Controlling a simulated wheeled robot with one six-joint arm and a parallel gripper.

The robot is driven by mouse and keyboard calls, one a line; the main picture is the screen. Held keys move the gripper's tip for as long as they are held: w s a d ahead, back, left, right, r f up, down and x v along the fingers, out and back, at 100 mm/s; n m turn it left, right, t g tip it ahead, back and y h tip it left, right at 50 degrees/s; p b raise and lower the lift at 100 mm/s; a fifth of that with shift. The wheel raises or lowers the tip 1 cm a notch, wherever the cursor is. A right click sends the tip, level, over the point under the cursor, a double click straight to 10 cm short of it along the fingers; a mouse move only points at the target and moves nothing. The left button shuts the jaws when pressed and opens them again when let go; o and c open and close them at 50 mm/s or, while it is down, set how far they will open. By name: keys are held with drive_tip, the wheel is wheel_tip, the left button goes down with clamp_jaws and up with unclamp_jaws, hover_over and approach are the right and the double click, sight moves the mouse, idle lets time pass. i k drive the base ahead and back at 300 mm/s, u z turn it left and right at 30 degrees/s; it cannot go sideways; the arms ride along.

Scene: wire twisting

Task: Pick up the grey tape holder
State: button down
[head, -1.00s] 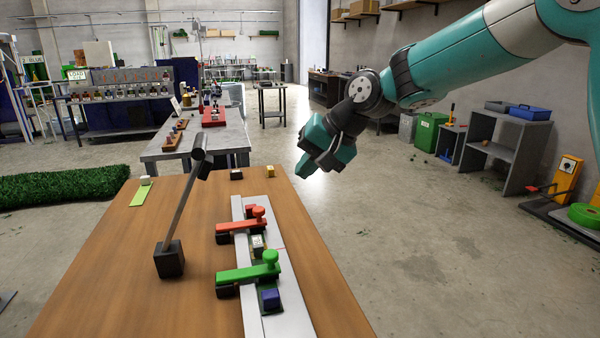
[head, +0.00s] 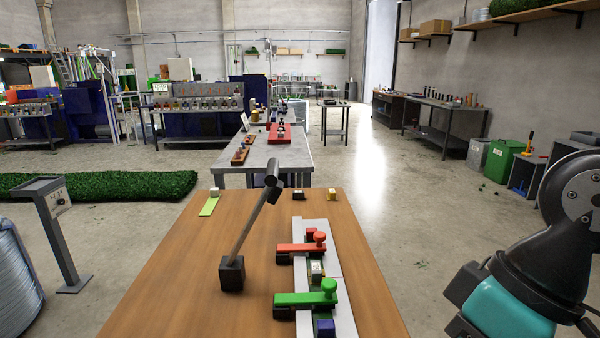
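I cannot pick out a grey tape holder with certainty in the head view. On the wooden table (head: 190,285), a dark block with a tilted grey rod (head: 250,235) stands left of a pale rail (head: 342,300). A red clamp (head: 300,248) and a green clamp (head: 305,299) lie across the rail. A small whitish block (head: 316,270) sits between them, and a blue block (head: 325,328) is at the near end. My arm shows at the lower right, beside the table; its gripper is not visible.
A grey bench (head: 262,155) stands behind. A grey pedestal (head: 60,240) is at left. The floor right of the table is open.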

sight(316, 269)
drive_tip(key=z, duration=0.55)
drive_tip(key=k, duration=1.3)
drive_tip(key=u, duration=0.15)
drive_tip(key=i, duration=0.6)
drive_tip(key=u, duration=0.75)
drive_tip(key=i, duration=0.95)
drive_tip(key=z, duration=0.25)
